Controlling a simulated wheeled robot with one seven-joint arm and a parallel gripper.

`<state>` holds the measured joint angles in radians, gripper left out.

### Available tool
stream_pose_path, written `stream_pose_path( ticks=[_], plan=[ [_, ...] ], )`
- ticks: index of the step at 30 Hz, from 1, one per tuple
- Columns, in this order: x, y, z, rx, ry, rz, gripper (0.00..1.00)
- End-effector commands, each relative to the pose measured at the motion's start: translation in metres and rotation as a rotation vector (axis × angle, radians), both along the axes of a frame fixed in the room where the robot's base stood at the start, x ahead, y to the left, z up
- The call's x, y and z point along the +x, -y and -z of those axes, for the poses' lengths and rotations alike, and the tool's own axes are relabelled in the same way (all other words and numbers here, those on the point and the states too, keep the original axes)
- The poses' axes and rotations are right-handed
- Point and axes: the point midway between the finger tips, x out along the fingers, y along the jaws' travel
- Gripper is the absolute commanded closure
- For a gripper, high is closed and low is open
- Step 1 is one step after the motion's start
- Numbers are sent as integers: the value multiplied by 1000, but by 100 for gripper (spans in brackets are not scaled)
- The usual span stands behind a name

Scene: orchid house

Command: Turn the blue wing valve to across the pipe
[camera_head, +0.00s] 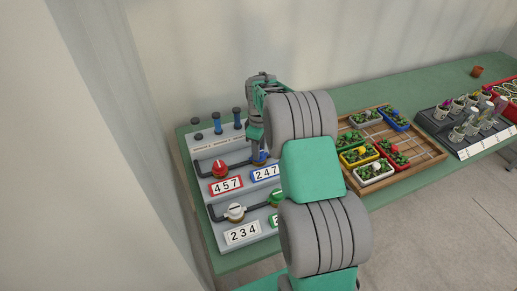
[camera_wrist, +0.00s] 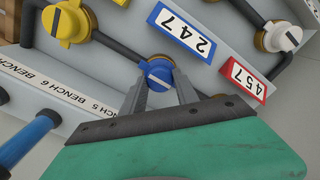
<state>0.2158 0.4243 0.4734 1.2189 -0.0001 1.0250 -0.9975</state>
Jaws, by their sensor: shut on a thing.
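The blue wing valve (camera_wrist: 159,73) sits on the dark pipe (camera_wrist: 118,48) in the wrist view. A pale stripe crosses its top; it seems to run roughly along the pipe, but the exact angle is hard to tell. My gripper (camera_wrist: 161,84) has one finger on each side of the valve and is shut on it. In the head view the blue valve (camera_head: 260,157) shows only in part, behind my arm. My gripper (camera_head: 255,138) reaches down to it there. The blue-framed 247 label (camera_head: 265,173) is just beside the valve.
A red valve (camera_head: 219,169), a white valve (camera_head: 236,212) and a green valve (camera_head: 277,198) share the grey panel. A yellow valve (camera_wrist: 68,22) is near in the wrist view. Blue-and-black posts (camera_head: 237,118) stand behind. A wooden tray (camera_head: 431,160) with planted pots lies right.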

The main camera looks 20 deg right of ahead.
Motion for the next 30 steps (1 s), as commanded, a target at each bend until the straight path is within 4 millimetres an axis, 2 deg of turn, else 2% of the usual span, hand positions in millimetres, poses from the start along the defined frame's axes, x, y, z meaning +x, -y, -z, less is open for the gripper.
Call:
stream_pose_path(
  ticks=[4, 17, 30],
  plan=[
    [0, 0, 0, 0, 0, 0, 100],
    [0, 0, 1, -1, 1, 58, 100],
    [0, 0, 2, 0, 1, 388, 100]
  ],
)
